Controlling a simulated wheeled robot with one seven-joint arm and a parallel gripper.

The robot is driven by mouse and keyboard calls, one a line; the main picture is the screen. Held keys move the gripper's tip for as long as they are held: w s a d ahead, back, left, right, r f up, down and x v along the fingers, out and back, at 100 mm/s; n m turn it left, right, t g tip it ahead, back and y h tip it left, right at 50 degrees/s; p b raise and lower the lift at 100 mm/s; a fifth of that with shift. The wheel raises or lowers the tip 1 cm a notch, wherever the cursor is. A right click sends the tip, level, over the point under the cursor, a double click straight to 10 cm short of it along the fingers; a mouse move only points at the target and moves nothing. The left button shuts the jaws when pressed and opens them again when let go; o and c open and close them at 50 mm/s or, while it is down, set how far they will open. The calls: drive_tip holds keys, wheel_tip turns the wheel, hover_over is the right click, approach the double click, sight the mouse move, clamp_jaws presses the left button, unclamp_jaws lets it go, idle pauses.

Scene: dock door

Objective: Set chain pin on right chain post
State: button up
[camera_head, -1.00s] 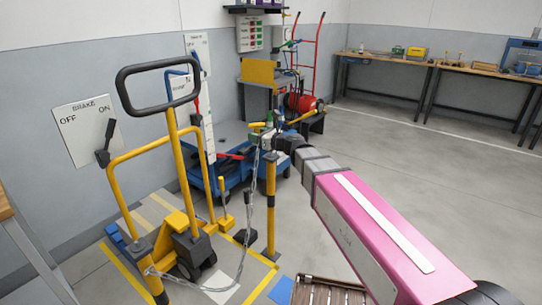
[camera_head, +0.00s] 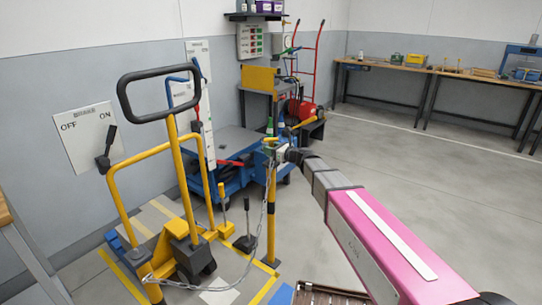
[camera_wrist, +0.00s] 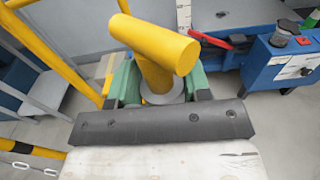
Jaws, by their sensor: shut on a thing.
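The chain pin (camera_wrist: 154,45) has a yellow T-shaped handle and a grey collar; the wrist view shows it between the green pads of my gripper (camera_wrist: 158,88). My gripper is shut on it, and it also shows in the head view (camera_head: 273,148), right at the top of the right chain post. The right chain post (camera_head: 271,220) is yellow with black bands. The chain (camera_head: 257,220) hangs from near my gripper, then runs low to the left chain post (camera_head: 152,291). I cannot tell whether the pin's lower end is inside the post top; it is hidden.
A yellow pallet truck (camera_head: 200,225) with a black loop handle (camera_head: 157,75) stands left of the right post. A blue cart (camera_head: 235,143) stands behind. A floor lever (camera_head: 246,225) is beside the post. Workbenches (camera_head: 400,66) line the back right; the floor before them is free.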

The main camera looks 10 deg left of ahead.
drive_tip(key=shift+f, duration=1.4)
drive_tip(key=shift+f, duration=0.15)
drive_tip(key=o, duration=1.3)
drive_tip(key=shift+c, duration=0.2)
drive_tip(key=shift+s+d, duration=0.15)
drive_tip(key=shift+d, duration=0.05)
drive_tip(key=v, duration=1.1)
drive_tip(key=shift+d, duration=0.3)
